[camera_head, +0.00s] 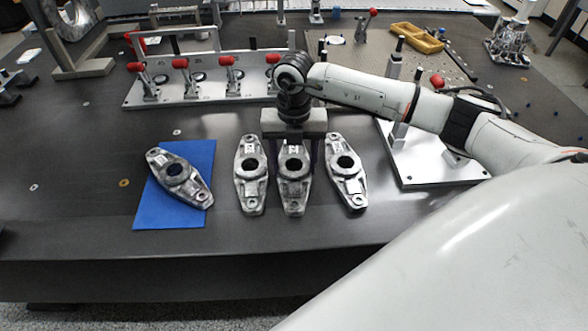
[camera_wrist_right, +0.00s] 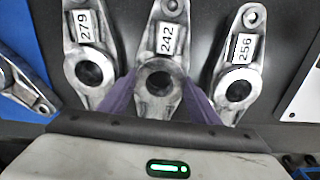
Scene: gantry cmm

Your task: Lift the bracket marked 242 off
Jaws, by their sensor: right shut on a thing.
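The bracket marked 242 (camera_wrist_right: 164,40) is a grey metal casting with a round central hole, and its label reads clearly in the right wrist view. In the head view this bracket (camera_head: 293,190) is the middle one of three in a row. My right gripper (camera_wrist_right: 160,95) is shut on it, with a purple finger at each side of its hub. In the head view my right gripper (camera_head: 294,150) comes down from above and hides part of the bracket. I cannot tell whether the bracket touches the table. My left gripper does not show.
Brackets 279 (camera_wrist_right: 83,25) and 256 (camera_wrist_right: 244,48) stand close on either side. Another bracket (camera_head: 180,177) lies on a blue mat (camera_head: 150,212) at the left. A fixture plate with red-knobbed clamps (camera_head: 190,97) is behind. The table front (camera_head: 270,232) is clear.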

